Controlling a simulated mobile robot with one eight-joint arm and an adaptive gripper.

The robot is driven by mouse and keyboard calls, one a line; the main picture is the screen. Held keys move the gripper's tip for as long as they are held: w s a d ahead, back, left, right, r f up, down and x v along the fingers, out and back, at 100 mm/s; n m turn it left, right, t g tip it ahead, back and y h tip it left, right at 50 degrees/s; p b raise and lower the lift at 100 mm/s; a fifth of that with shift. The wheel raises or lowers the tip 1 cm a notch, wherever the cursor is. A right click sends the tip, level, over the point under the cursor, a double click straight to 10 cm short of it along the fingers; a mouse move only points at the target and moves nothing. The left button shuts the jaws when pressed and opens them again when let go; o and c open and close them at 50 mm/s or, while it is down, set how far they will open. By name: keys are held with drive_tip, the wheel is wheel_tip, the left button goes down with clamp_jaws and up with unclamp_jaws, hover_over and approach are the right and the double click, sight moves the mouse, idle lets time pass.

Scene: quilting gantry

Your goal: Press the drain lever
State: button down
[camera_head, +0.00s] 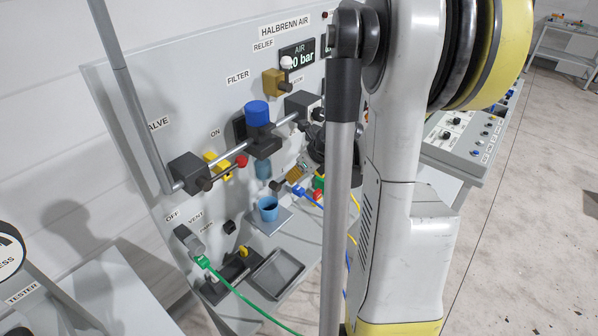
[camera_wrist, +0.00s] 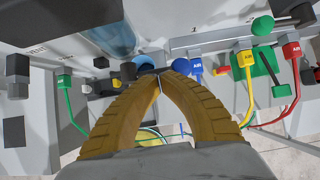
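My gripper (camera_wrist: 157,74) has ribbed yellow fingers whose tips meet, with no object visible between them. In the head view its fingers (camera_head: 297,174) are small and partly hidden by my arm. A dark piece (camera_head: 277,186) lies just beyond the fingertips, below the filter's clear bowl (camera_head: 263,169) and above a blue cup (camera_head: 268,209). In the wrist view a black cylindrical piece (camera_wrist: 128,71) is left of the tips, and a translucent blue vessel (camera_wrist: 114,36) is above. I cannot tell for certain which dark part is the drain lever, or whether the tips touch it.
The panel (camera_head: 215,80) carries a pipe, a blue filter knob (camera_head: 257,113) and a red knob (camera_head: 241,160). Green (camera_wrist: 64,82), blue (camera_wrist: 196,68), yellow (camera_wrist: 246,60) and red (camera_wrist: 291,50) hose connectors surround the gripper. A grey tray (camera_head: 276,273) sits on the bench.

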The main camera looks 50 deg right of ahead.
drive_tip(key=shift+w+f, duration=0.3)
drive_tip(key=shift+f, duration=0.15)
drive_tip(key=shift+d+f+y+b, duration=0.1)
drive_tip(key=shift+f+y+b, duration=0.3)
drive_tip(key=shift+y+b, duration=0.4)
drive_tip(key=f+b, duration=0.1)
drive_tip(key=b, duration=0.1)
drive_tip(key=a+f+m+y+b, duration=0.1)
drive_tip(key=f+b, duration=0.1)
drive_tip(key=f+y+b, duration=0.1)
drive_tip(key=b, duration=0.1)
drive_tip(key=shift+a+f+b, duration=0.2)
drive_tip(key=shift+a+b, duration=0.15)
drive_tip(key=shift+a, duration=0.05)
idle(0.6)
drive_tip(key=shift+r, duration=0.1)
drive_tip(key=shift+r+p, duration=0.55)
drive_tip(key=shift+r, duration=0.2)
